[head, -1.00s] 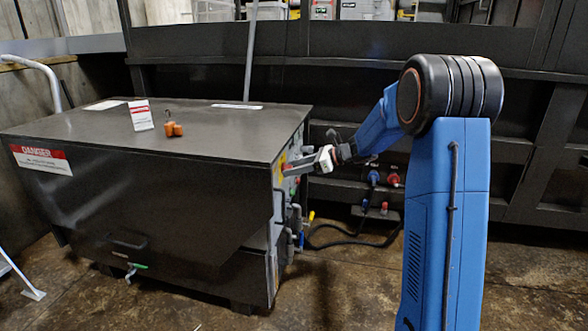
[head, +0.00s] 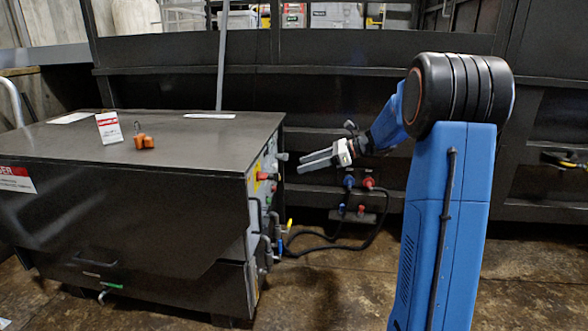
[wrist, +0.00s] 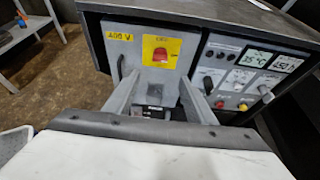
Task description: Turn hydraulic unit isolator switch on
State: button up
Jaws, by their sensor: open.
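The isolator switch is a red knob on a yellow plate (wrist: 160,51), on a grey panel of the hydraulic unit, in the upper middle of the wrist view. In the head view a red knob (head: 264,176) shows on the unit's right side face. My gripper (head: 301,162) is open and empty, to the right of that face and apart from it. In the wrist view my gripper (wrist: 160,82) has one finger on each side below the knob, with nothing between them. The knob's exact angle is too small to tell.
The hydraulic unit (head: 150,185) is a dark cabinet with a sign (head: 109,127) and an orange padlock (head: 144,141) on top. Gauges and small knobs (wrist: 245,85) sit right of the switch. Hoses (head: 335,243) run behind.

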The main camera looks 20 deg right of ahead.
jog(key=shift+v, duration=1.2)
jog(key=s+a+f+n+g+h, duration=0.1)
jog(key=s+a+n+g+h, duration=0.1)
jog(key=s+a+n, duration=0.6)
jog(key=s+a+n+g+h, duration=0.25)
jog(key=s+a, duration=0.35)
jog(key=s, duration=0.7)
jog(key=s+d+f+n+t+h, duration=0.1)
jog(key=s+f+n+h, duration=0.2)
jog(key=s+n, duration=0.4)
jog(key=s+d+f+n+t+h, duration=0.1)
jog(key=s+f+n+h, duration=0.2)
jog(key=s, duration=1.1)
jog(key=shift+s+d+f+n+h, duration=0.3)
jog(key=shift+n+h, duration=0.25)
jog(key=shift+n, duration=1.3)
jog(key=shift+t, duration=0.25)
